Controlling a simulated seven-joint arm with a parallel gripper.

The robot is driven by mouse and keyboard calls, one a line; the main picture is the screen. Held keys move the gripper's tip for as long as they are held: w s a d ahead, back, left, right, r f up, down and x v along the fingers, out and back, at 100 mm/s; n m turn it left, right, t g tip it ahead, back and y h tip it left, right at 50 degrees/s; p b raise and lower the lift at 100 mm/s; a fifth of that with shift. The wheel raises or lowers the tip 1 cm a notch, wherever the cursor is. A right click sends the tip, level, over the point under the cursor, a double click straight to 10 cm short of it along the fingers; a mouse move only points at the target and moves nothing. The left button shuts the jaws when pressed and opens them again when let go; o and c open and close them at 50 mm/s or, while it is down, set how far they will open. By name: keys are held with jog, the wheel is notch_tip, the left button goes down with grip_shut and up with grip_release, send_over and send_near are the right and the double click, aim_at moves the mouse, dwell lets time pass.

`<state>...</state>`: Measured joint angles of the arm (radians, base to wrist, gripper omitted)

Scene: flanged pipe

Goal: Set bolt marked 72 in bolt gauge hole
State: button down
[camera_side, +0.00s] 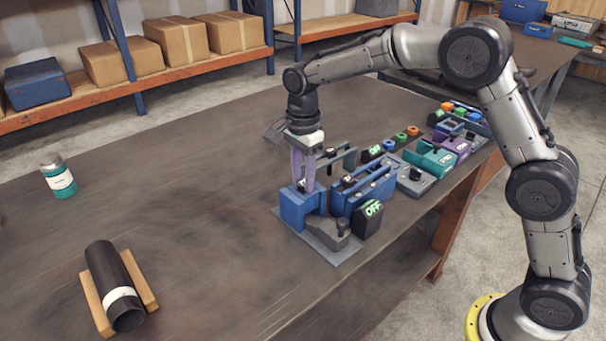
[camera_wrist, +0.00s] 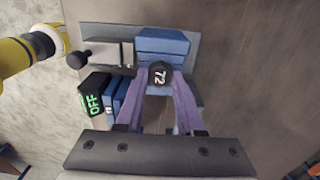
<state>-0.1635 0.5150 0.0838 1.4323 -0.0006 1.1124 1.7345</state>
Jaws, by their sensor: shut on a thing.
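My gripper (camera_side: 303,183) has purple fingers and points down at a blue block fixture (camera_side: 298,211), which seems to be the bolt gauge. In the wrist view the fingers (camera_wrist: 158,84) are shut on a bolt with a black head marked 72 (camera_wrist: 159,75). The bolt head faces the camera, at the near edge of the blue block (camera_wrist: 163,44). In the side view I cannot make out the bolt between the fingers. The gauge hole is hidden, and I cannot tell whether the bolt's shank is inside it.
A black OFF sign (camera_side: 368,218) stands beside the fixture's grey plate (camera_side: 336,252). A blue rack (camera_side: 364,190) and several coloured fixtures run toward the back right. A dark pipe (camera_side: 107,272) in a wooden cradle and a teal bottle (camera_side: 60,180) are left. The table between is clear.

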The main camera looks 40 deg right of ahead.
jog(key=shift+c, duration=2.2)
grip_release()
jog(key=shift+o, duration=0.2)
jog(key=o, duration=0.4)
jog(key=shift+c, duration=0.2)
jog(key=shift+r, duration=0.15)
jog(key=shift+r, duration=3.4)
